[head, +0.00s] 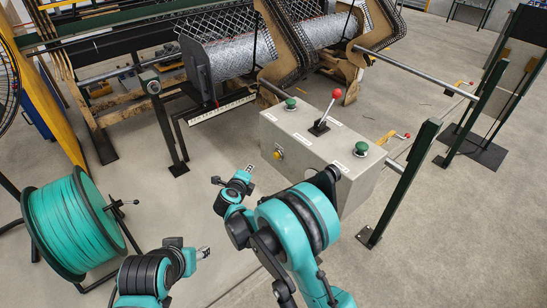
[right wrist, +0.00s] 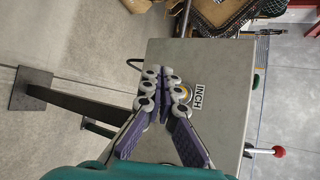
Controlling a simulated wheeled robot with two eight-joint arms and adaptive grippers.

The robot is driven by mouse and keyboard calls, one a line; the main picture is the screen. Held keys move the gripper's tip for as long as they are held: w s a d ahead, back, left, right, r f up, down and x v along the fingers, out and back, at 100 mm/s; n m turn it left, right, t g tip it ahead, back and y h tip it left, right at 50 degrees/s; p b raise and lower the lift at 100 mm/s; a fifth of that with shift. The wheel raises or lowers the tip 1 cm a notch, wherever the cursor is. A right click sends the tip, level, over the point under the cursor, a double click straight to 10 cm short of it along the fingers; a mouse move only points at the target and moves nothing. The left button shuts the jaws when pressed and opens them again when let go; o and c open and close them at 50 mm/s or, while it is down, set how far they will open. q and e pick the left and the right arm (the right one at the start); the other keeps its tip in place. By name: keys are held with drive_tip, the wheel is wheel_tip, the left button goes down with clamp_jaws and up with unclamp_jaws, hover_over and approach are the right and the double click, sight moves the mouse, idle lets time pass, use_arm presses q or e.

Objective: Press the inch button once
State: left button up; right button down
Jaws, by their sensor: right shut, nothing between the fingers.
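The grey control box (head: 312,148) stands ahead of me. Its inch button (head: 278,154) is a yellow button on the side face that is at the left in the head view. In the right wrist view the button (right wrist: 185,91) is partly hidden behind my fingertips, beside its INCH label (right wrist: 198,97). My right gripper (head: 246,172) is shut and empty, with its tips pointing toward that face. In the head view a gap shows between tips and button; the right wrist view (right wrist: 160,88) does not show contact clearly. My left gripper (head: 203,253) is low at the left, away from the box; its jaw state is unclear.
The box top carries two green buttons (head: 290,102) (head: 361,148) and a red-knobbed lever (head: 325,113). A teal spool (head: 70,222) stands at the left. A dark green post (head: 408,182) stands right of the box.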

sight(276, 156)
drive_tip(key=shift+s+a+f, duration=0.1)
drive_tip(key=shift+f, duration=0.3)
drive_tip(key=w+d, duration=0.5)
drive_tip(key=d, duration=0.2)
idle(0.4)
drive_tip(key=shift+w+d, duration=0.15)
drive_tip(key=shift+d, duration=0.05)
idle(1.1)
drive_tip(key=shift+w+d, duration=0.2)
drive_tip(key=shift+d, duration=0.05)
